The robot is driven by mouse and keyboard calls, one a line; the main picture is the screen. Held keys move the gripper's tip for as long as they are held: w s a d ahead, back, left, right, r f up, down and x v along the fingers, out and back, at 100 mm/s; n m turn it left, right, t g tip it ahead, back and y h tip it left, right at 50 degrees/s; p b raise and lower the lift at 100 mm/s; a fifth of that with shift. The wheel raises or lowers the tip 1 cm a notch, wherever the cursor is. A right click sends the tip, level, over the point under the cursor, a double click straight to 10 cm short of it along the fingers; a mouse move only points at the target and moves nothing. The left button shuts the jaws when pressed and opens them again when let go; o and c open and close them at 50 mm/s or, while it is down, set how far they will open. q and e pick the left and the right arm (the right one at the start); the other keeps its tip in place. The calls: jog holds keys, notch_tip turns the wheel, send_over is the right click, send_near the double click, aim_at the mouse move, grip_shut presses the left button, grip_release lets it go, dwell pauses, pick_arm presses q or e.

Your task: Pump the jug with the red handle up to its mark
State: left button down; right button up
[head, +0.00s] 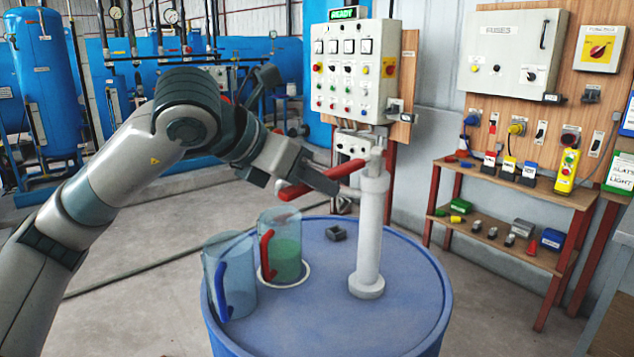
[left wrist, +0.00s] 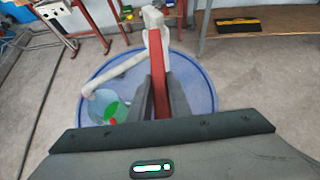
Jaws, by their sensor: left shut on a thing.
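The clear jug with the red handle (head: 284,250) stands on a blue drum (head: 330,325), on a white ring. Green liquid fills roughly its lower half; I cannot make out its mark. A clear jug with a blue handle (head: 229,278) stands left of it and looks empty. The white hand pump (head: 369,235) rises upright from the drum, with a red lever (head: 295,191) at its top. My left gripper (head: 325,182) is shut on the lever, which also shows between its fingers in the left wrist view (left wrist: 157,80). There the pump's white spout (left wrist: 112,75) reaches toward the jug. My right gripper is out of view.
A small dark block (head: 336,233) lies on the drum between jug and pump. A control panel (head: 355,70) stands behind the pump. A wooden bench (head: 520,185) with switches and plugs stands at the right.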

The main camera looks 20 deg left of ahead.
pick_arm(q)
jog(key=c, duration=1.6)
grip_release()
jog(key=shift+c, duration=0.2)
jog(key=shift+r, duration=0.1)
